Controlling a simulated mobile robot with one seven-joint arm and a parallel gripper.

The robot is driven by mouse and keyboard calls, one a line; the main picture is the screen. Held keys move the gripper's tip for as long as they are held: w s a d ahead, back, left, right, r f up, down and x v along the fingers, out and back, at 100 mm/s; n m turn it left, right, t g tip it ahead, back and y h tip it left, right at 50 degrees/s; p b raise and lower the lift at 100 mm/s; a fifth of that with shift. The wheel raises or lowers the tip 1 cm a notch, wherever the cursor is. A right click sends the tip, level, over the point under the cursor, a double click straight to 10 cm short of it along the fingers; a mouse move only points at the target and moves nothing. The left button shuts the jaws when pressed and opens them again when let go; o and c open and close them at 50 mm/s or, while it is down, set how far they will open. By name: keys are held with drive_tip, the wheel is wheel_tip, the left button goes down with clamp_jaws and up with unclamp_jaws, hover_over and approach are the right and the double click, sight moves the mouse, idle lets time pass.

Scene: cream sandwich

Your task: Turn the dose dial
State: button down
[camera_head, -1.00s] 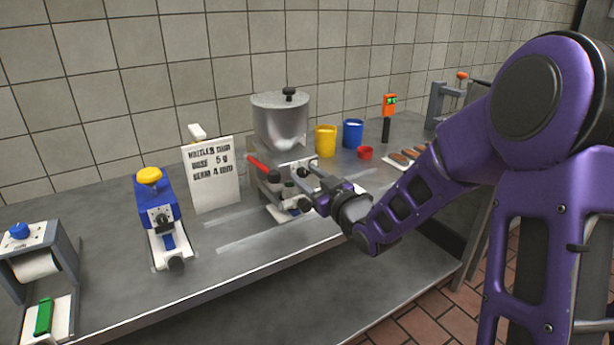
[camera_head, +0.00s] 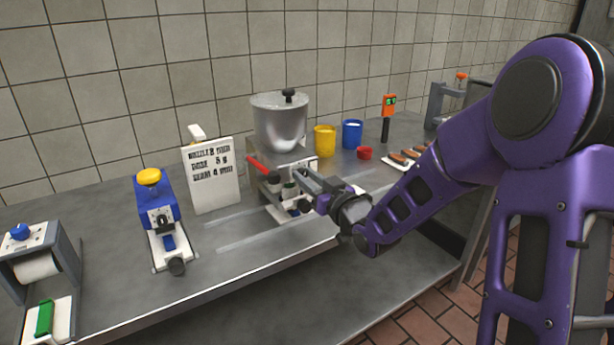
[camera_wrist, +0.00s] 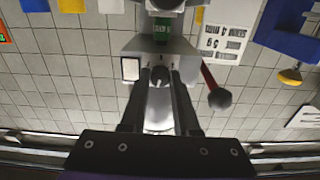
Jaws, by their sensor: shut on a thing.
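The dosing machine, with a steel hopper (camera_head: 279,126) and a red lever (camera_head: 263,168), stands at mid table. In the wrist view, which looks upside down, the small round dose dial (camera_wrist: 159,75) with a pointer mark sits on the machine's grey face. My gripper (camera_wrist: 160,82) has one finger on each side of the dial and is shut on it. In the head view my gripper (camera_head: 303,178) reaches the machine's front from the right and hides the dial. I cannot read the dial's setting.
A white card (camera_head: 211,176) with printed settings, including a dose of 5 g, stands left of the machine. A blue device (camera_head: 153,197) is further left. A yellow cup (camera_head: 325,141) and a blue cup (camera_head: 352,134) stand behind right. The red lever (camera_wrist: 212,88) is close beside my fingers.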

drive_tip(key=m+p, duration=0.2)
drive_tip(key=m, duration=0.3)
drive_tip(key=shift+r+m, duration=0.1)
drive_tip(key=shift+m, duration=0.2)
drive_tip(key=m+p, duration=0.2)
drive_tip(key=m, duration=0.3)
drive_tip(key=shift+m, duration=0.3)
drive_tip(key=m+p, duration=0.3)
drive_tip(key=m, duration=0.2)
drive_tip(key=m+p, duration=0.2)
drive_tip(key=m, duration=0.3)
drive_tip(key=shift+m+p, duration=0.3)
drive_tip(key=c, duration=0.7)
unclamp_jaws()
drive_tip(key=shift+o, duration=0.2)
drive_tip(key=shift+f, duration=0.2)
